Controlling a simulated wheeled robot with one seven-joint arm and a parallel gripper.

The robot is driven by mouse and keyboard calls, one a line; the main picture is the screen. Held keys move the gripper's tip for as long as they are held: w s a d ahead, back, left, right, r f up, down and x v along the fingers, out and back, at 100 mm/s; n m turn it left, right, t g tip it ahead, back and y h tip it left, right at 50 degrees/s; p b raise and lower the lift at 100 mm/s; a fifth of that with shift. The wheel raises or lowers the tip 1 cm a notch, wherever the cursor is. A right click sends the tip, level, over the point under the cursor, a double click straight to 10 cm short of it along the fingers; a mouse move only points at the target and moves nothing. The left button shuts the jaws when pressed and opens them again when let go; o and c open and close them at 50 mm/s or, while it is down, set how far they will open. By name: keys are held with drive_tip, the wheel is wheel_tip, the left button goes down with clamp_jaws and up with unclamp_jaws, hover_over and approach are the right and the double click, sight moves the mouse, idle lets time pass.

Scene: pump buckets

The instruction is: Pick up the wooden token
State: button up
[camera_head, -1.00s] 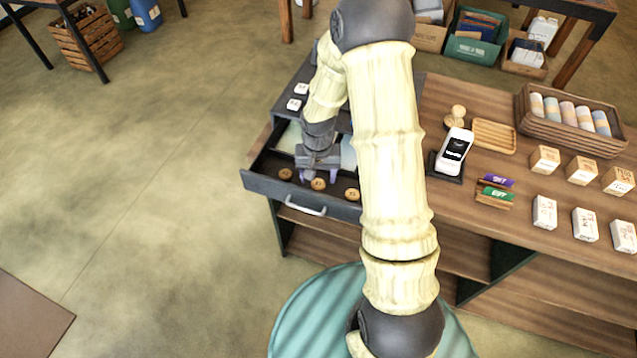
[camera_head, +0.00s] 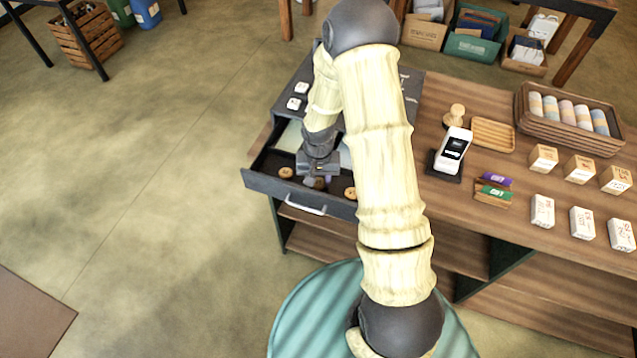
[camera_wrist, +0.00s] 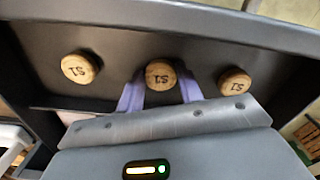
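Three round wooden tokens marked "S1" lie in a row in the open dark drawer (camera_head: 262,182). In the wrist view they are the left token (camera_wrist: 80,67), the middle token (camera_wrist: 160,75) and the right token (camera_wrist: 235,82). My gripper (camera_wrist: 161,92) is open, with one purple finger on each side of the middle token. There is a gap between each finger and that token. In the head view my gripper (camera_head: 316,180) is low in the drawer and partly hides the middle token. The left token (camera_head: 286,172) and right token (camera_head: 350,193) show beside it.
The drawer front has a pale handle (camera_head: 306,209) and its walls stand close around my gripper. On the wooden counter (camera_head: 470,218) are a card reader (camera_head: 454,150), a stamp (camera_head: 456,115), a small tray (camera_head: 493,134) and several boxes. White blocks (camera_head: 294,103) sit behind the drawer.

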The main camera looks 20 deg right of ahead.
sight(318, 184)
drive_tip(key=c, duration=0.4)
wheel_tip(318, 184, up, 10)
drive_tip(key=b, duration=0.2)
idle(0.4)
